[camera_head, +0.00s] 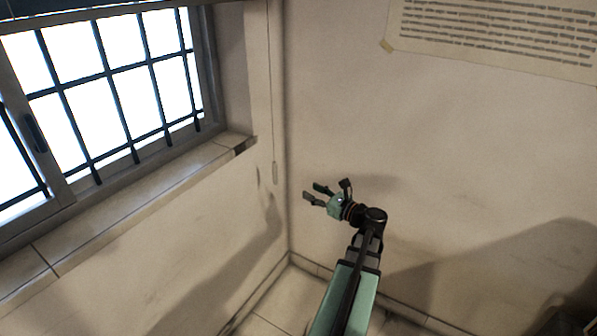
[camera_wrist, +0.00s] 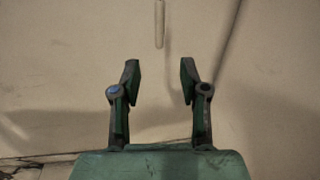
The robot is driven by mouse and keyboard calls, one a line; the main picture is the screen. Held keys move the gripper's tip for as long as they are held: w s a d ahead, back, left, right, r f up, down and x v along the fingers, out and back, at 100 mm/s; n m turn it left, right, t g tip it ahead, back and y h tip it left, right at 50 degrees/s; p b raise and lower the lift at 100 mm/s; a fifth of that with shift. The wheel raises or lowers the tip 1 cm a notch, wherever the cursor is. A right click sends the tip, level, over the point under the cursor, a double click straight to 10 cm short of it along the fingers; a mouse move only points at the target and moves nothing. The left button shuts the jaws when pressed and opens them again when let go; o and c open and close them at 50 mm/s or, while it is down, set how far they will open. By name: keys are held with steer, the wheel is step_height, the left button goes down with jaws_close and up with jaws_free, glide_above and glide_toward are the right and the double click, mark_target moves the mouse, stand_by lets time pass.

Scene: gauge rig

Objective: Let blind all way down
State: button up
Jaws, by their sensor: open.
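The blind (camera_head: 75,9) shows only as a dark strip along the top edge of the window in the head view. Its pull cord (camera_head: 270,85) hangs down the wall right of the window and ends in a pale slim handle (camera_head: 275,172). My gripper (camera_head: 312,192) is open and empty, to the right of the handle and a little lower in the picture. In the wrist view, the handle (camera_wrist: 159,25) hangs at the top centre, beyond and between the open fingertips (camera_wrist: 160,70). The fingers do not touch it.
The barred window (camera_head: 110,85) and its tiled sill (camera_head: 140,190) lie to the left. The room corner runs down just right of the cord. A paper notice (camera_head: 490,35) is on the right wall. The wall around the handle is clear.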

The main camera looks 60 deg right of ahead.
mark_target(275, 173)
steer(key=shift+m, duration=0.4)
steer(key=w+d, duration=0.1)
steer(key=w, duration=1)
steer(key=w+d+p, duration=0.1)
steer(key=w, duration=0.5)
steer(key=shift+w+d, duration=0.3)
jaws_close()
